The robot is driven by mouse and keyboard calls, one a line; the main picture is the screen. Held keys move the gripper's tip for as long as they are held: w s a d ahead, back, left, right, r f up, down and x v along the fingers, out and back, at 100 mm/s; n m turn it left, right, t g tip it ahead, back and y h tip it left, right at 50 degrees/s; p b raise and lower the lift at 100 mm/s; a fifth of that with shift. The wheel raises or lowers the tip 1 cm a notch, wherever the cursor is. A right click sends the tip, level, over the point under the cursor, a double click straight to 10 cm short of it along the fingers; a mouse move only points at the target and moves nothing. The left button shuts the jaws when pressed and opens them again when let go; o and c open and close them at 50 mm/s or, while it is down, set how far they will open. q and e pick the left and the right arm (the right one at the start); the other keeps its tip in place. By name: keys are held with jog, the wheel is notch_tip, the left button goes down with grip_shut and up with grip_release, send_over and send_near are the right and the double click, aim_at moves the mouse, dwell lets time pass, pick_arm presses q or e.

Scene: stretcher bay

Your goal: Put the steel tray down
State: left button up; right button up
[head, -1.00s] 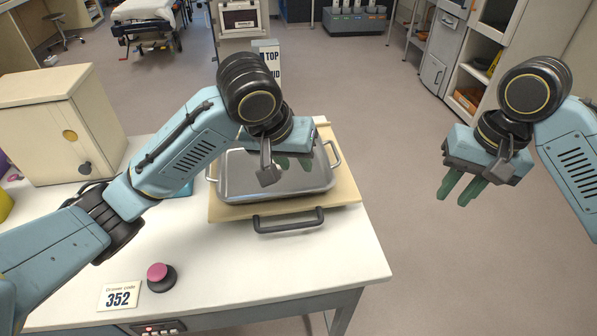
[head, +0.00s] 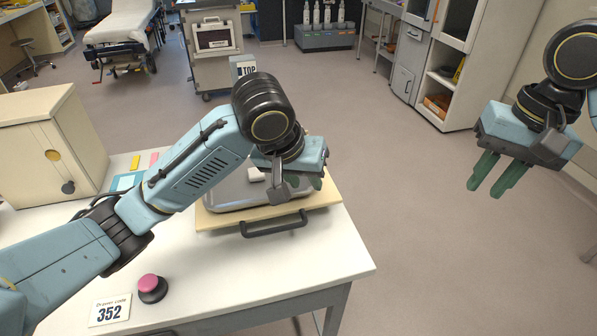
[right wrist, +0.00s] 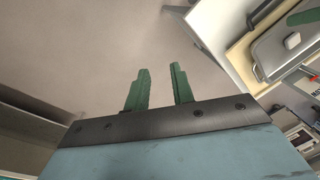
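The steel tray (head: 232,197) lies flat on a pale wooden board on the white table, with a small white block (head: 256,174) in it. The tray also shows at the top right of the right wrist view (right wrist: 275,58). My left gripper (head: 312,184) is at the tray's right end, fingers pointing down. It hides that end and the right handle, and I cannot tell whether its fingers are apart or closed on anything. My right gripper (head: 496,188) is open and empty over bare floor to the right of the table; its fingers stand apart in the right wrist view (right wrist: 160,88).
The wooden board (head: 222,219) has a black handle (head: 274,228) at its front. The floor right of the table is clear.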

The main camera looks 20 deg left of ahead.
jog(key=shift+w+d+r, duration=0.1)
jog(key=shift+d+r, duration=0.05)
jog(key=shift+r, duration=2.2)
